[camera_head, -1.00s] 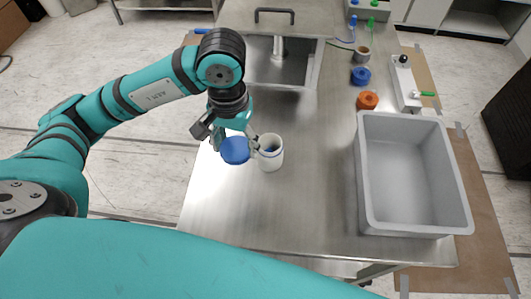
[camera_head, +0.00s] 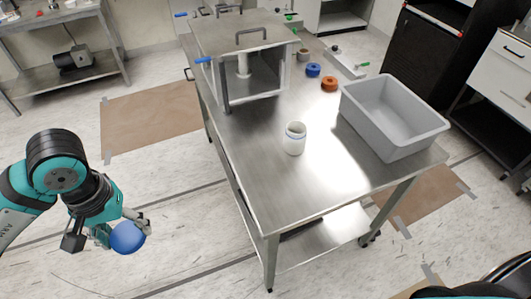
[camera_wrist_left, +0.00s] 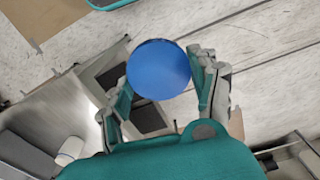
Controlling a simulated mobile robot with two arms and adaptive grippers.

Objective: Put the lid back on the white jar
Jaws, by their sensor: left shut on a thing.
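The white jar (camera_head: 295,138) stands upright near the front middle of the steel table, its top open. My left gripper (camera_head: 122,229) is shut on the round blue lid (camera_head: 128,238), which it holds off to the left of the table, above the floor. The left wrist view shows the blue lid (camera_wrist_left: 159,69) between the two fingers of the gripper (camera_wrist_left: 162,85). The jar is well apart from the lid, to its right. My right gripper is not in view.
A grey bin (camera_head: 395,115) stands on the right of the steel table (camera_head: 262,170). A metal chamber (camera_head: 245,65) stands at the table's back left. Orange (camera_head: 330,84) and blue (camera_head: 313,70) round pieces lie behind the jar. The tabletop around the jar is clear.

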